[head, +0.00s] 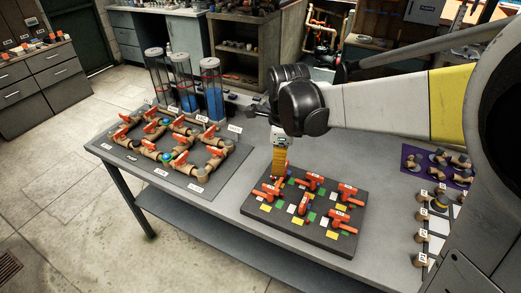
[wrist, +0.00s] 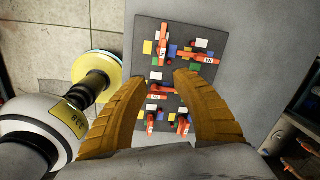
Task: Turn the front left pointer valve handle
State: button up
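A dark board (head: 286,232) on the grey table carries several orange pointer valve handles, with coloured squares around them. The handle at the board's left (head: 264,194) is partly crowded by another handle close to my gripper. My gripper (head: 279,176) points down over the board's left back part. In the wrist view its two yellow-brown fingers (wrist: 160,78) are apart and nothing is held. An orange handle (wrist: 158,93) shows below, between the fingers; whether they touch it I cannot tell. Two more handles, one upright (wrist: 163,53) and one slanted (wrist: 198,57), show beyond the fingertips.
A second board (head: 135,158) with brown pipes and orange valves stands left on the table, with clear cylinders (head: 184,85) behind it. A purple panel (head: 413,160) and small labelled knobs (head: 421,215) lie at the right. Bare tabletop surrounds the valve board.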

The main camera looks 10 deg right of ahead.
aim_at(271, 187)
jog(key=f+m+b, duration=0.1)
jog(key=f, duration=0.3)
jog(key=w+f+m+b, duration=0.1)
jog(key=f, duration=0.4)
jog(key=w+a+f+m+g+b, duration=0.1)
jog(key=f+m, duration=0.1)
jog(key=f, duration=0.2)
jog(key=shift+w+a+f, duration=0.1)
jog(key=shift+w+f, duration=0.15)
grip_shut()
